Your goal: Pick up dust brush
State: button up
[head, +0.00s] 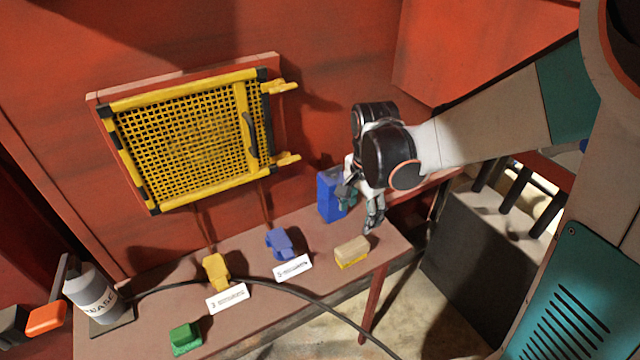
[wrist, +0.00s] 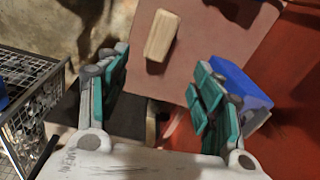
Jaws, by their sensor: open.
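The dust brush (head: 352,250) looks like a small block with a pale wooden top and a yellow lower part. It lies on the bench near its right front corner. In the wrist view its wooden top (wrist: 162,36) shows beyond the fingertips, roughly between the two fingers. My gripper (head: 361,207) hangs above the right end of the bench, behind and above the brush. In the wrist view my gripper (wrist: 158,65) is open, with nothing between its fingers, and the brush is apart from it.
A blue box (head: 330,195) stands close beside my gripper and shows near the right finger (wrist: 242,85). Blue (head: 280,243), yellow (head: 216,270) and green (head: 185,338) items sit leftward. A black cable crosses the bench (head: 150,268). A wire basket (wrist: 30,105) is left in the wrist view.

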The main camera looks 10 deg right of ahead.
aim_at(353, 246)
jog(key=shift+m+g, duration=0.3)
jog(key=shift+m, duration=0.4)
jog(key=f+b, duration=0.1)
jog(key=f, duration=0.2)
jog(key=f+b, duration=0.1)
jog(key=f, duration=0.3)
jog(key=w+f+b, duration=0.1)
jog(key=f, duration=0.3)
jog(key=shift+s+a+f+b, duration=0.1)
jog(key=shift+f+b, duration=0.6)
jog(key=shift+f, duration=0.7)
jog(key=shift+a+f+b, duration=0.1)
jog(key=shift+f+b, duration=0.55)
jog(key=shift+f, duration=0.7)
jog(key=shift+r, duration=0.1)
jog(key=c, duration=1.2)
